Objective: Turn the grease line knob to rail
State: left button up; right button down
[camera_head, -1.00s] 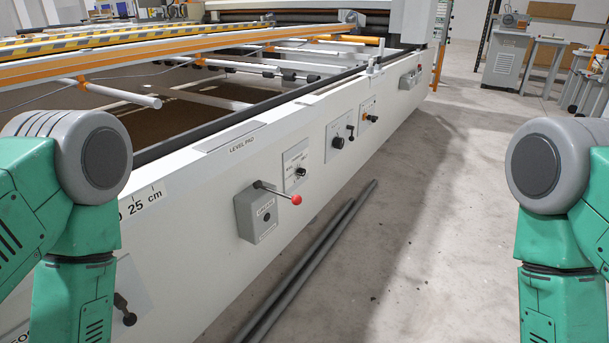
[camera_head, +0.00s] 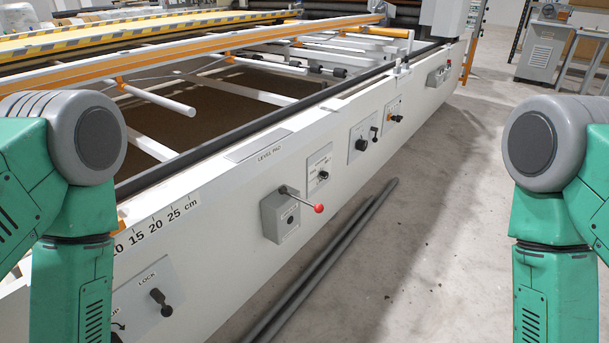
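The white side panel of the gantry (camera_head: 225,255) carries several controls. A small black knob on a white plate (camera_head: 323,174) sits right of the lever box. The lettering on these plates is too small to read, so I cannot tell which is the grease line knob. Only upper parts of my two green arms show, at the left and right edges. Neither gripper is in view.
A grey box with a red-tipped lever (camera_head: 281,216) juts from the panel. A LOCK plate with a black toggle (camera_head: 161,301) is nearer at lower left. Grey pipes (camera_head: 325,262) lie on the floor along the gantry. The concrete floor (camera_head: 430,240) to the right is clear.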

aim_at(325, 174)
jog(key=i+l+u, duration=0.2)
jog(key=u, duration=0.2)
jog(key=i+l+u, duration=0.15)
jog(key=u, duration=0.3)
jog(key=l+u, duration=0.4)
jog(key=i+l+u, duration=0.3)
jog(key=l, duration=1.2)
jog(key=l+u, duration=0.35)
jog(key=l, duration=2.85)
